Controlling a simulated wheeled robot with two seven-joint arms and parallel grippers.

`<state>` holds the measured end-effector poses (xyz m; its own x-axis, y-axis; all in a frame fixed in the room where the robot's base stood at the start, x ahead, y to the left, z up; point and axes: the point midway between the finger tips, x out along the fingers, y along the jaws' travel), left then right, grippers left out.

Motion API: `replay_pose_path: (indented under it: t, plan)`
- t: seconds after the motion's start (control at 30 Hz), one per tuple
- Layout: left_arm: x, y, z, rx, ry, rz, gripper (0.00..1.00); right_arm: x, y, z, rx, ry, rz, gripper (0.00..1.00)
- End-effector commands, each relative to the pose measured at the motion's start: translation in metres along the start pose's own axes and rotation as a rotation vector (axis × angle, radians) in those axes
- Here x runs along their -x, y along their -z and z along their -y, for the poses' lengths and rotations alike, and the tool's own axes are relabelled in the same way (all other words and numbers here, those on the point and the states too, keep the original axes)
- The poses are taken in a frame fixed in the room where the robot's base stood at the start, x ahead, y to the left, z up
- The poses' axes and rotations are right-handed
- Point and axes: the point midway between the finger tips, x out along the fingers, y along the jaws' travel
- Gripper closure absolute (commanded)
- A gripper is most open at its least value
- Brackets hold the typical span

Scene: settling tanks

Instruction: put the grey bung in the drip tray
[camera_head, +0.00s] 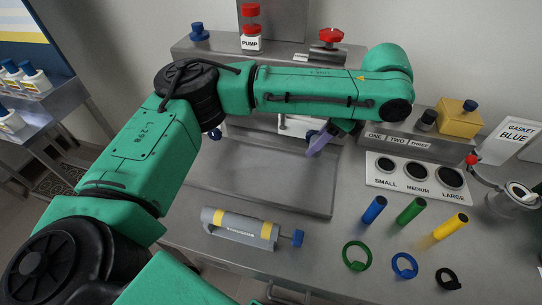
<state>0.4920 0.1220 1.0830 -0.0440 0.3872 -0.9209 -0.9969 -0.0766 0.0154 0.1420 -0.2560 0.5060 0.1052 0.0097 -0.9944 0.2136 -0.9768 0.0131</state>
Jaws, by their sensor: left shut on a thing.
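My left gripper (322,140) is over the back right part of the wide grey tray (235,185), which looks like the drip tray. Its purple finger slants down and left. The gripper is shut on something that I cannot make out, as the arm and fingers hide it. I cannot clearly pick out the grey bung. A dark grey cylinder (428,119) stands on the block labelled ONE TWO THREE, and I cannot tell whether it is the bung. My right gripper is not in view.
A grey cylinder with yellow bands (236,226) lies in front of the tray. Blue, green and yellow rods (410,211) and several coloured rings (404,265) lie at the right. A size board (415,190) is behind them. My left arm crosses above the tray.

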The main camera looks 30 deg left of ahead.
Motion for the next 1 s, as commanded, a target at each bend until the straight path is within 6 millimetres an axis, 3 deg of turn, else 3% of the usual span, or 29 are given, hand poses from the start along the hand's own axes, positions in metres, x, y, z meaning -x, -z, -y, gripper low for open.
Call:
replay_pose_path:
  t: [0.13,0.3,0.43,0.7,0.8,1.0]
  plan:
    - [-0.040,0.017,-0.002,-0.006,-0.009,0.000,1.00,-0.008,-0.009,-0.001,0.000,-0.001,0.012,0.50]
    - [-0.095,0.040,-0.003,-0.003,-0.009,-0.001,1.00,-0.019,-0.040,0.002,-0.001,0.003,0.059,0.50]
    - [-0.130,0.055,-0.002,-0.001,-0.007,-0.001,1.00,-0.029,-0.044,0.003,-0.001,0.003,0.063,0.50]
    - [-0.164,0.069,-0.002,-0.001,-0.003,0.002,1.00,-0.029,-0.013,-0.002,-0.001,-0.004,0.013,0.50]
    - [-0.178,0.075,-0.001,-0.001,0.000,0.001,1.00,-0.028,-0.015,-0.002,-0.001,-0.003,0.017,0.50]
    - [-0.180,0.076,-0.001,0.000,0.001,0.001,1.00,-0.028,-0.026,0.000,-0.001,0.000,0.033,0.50]
